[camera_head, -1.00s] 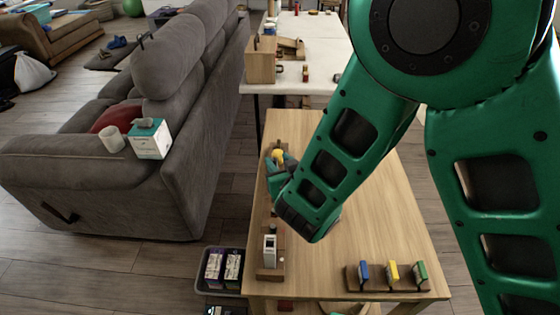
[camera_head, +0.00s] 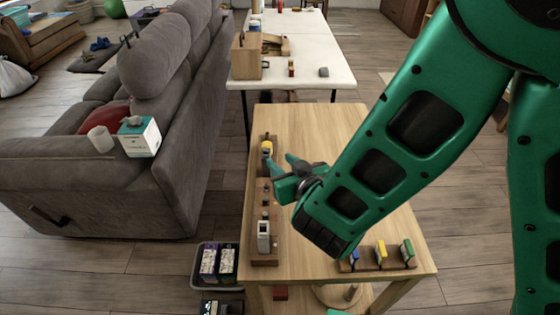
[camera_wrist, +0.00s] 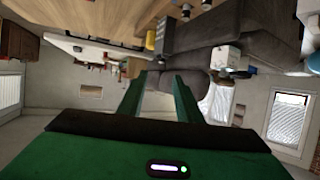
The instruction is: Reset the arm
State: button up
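My gripper (camera_head: 281,172) is above the left part of the wooden table, with two green fingers spread apart. In the wrist view the fingers (camera_wrist: 157,90) stand apart with nothing between them, so it is open and empty. A yellow-topped grey tool (camera_head: 266,148) stands upright at the far end of a dark wooden holder along the table's left edge, just beyond my gripper and apart from it. My green arm crosses the right side of the head view and hides part of the table (camera_head: 320,125).
A white device (camera_head: 264,236) stands at the near end of the holder. A grey sofa (camera_head: 160,110) stands left. A white table (camera_head: 300,70) is beyond. A bin with boxes (camera_head: 197,270) is on the floor.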

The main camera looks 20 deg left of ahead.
jog(key=w+d+r+m+h, duration=0.1)
jog(key=w+d+m+h, duration=0.2)
jog(key=d, duration=0.7)
jog(key=w+d+r+m+h, duration=0.1)
jog(key=w+d+m+h, duration=0.15)
jog(key=w+d, duration=0.5)
jog(key=s+d+r+m+g+h, duration=0.1)
jog(key=s+d+m+g+h, duration=0.15)
jog(key=d, duration=0.85)
jog(key=s+d+r+m+g+h, duration=0.1)
jog(key=s+d+h, duration=0.15)
jog(key=d, duration=0.85)
jog(key=s+d+r+m+g, duration=0.1)
jog(key=s+d+m+g, duration=0.25)
jog(key=s+d, duration=0.75)
jog(key=s+d+r+g+y, duration=0.1)
jog(key=s+d+g, duration=0.1)
jog(key=s, duration=0.6)
jog(key=s+d+r+m+g+y, duration=0.1)
jog(key=s+r, duration=0.1)
jog(key=s, duration=0.6)
jog(key=shift+d+r+g, duration=0.3)
jog(key=shift+d+g, duration=0.05)
jog(key=shift+g, duration=0.05)
jog(key=shift+m, duration=0.25)
